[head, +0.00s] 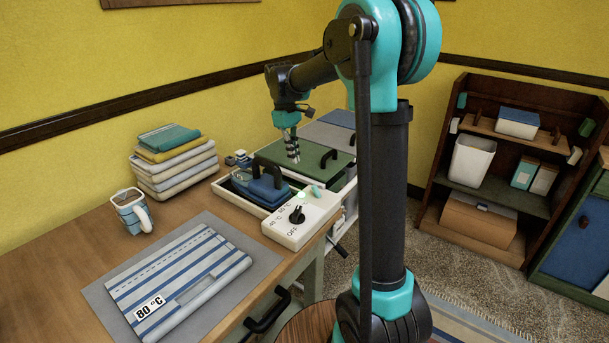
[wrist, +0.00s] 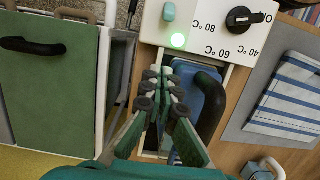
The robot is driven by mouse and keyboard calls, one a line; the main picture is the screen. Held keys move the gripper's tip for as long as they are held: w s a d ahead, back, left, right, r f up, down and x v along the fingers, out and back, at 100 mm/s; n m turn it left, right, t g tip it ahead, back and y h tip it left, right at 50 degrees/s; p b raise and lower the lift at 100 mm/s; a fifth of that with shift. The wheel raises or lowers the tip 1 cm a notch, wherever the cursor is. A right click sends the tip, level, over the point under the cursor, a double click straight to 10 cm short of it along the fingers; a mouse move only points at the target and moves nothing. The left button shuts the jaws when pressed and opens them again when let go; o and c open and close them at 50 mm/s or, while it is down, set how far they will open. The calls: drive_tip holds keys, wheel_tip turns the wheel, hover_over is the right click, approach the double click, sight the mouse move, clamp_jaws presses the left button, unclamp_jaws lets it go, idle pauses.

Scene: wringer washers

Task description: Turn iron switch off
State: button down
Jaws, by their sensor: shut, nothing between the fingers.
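The iron's control box (head: 290,232) is white, at the table's right edge. It carries a black dial (head: 297,215) with temperature marks and an OFF mark, a glowing green light (wrist: 178,40) and a teal switch (wrist: 168,13). I cannot tell for sure which mark the dial points to. The blue iron (head: 268,190) with a dark handle (wrist: 211,112) rests in a tray behind the box. My gripper (head: 292,152) points down above the tray area, apart from the box. In the wrist view its shut, empty fingers (wrist: 170,88) partly cover the iron.
A green lidded unit (head: 318,160) with a black handle stands beside the tray. A striped folded cloth (head: 175,275) marked 80 °C lies on a grey mat (head: 110,290). A mug (head: 133,213) and stacked cloths (head: 172,165) stand at left. Shelves (head: 510,150) are at right.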

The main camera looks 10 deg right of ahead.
sight(306, 191)
drive_tip(key=f, duration=0.3)
drive_tip(key=s+d+f, duration=0.1)
drive_tip(key=f, duration=0.5)
drive_tip(key=shift+s+d+f, duration=0.15)
drive_tip(key=shift+d+f, duration=0.05)
drive_tip(key=shift+f, duration=0.2)
drive_tip(key=shift+s+d+r, duration=0.7)
drive_tip(key=shift+s+d, duration=0.05)
drive_tip(key=shift+s, duration=0.05)
drive_tip(key=shift+s+d+r, duration=0.4)
drive_tip(key=shift+s+d, duration=0.05)
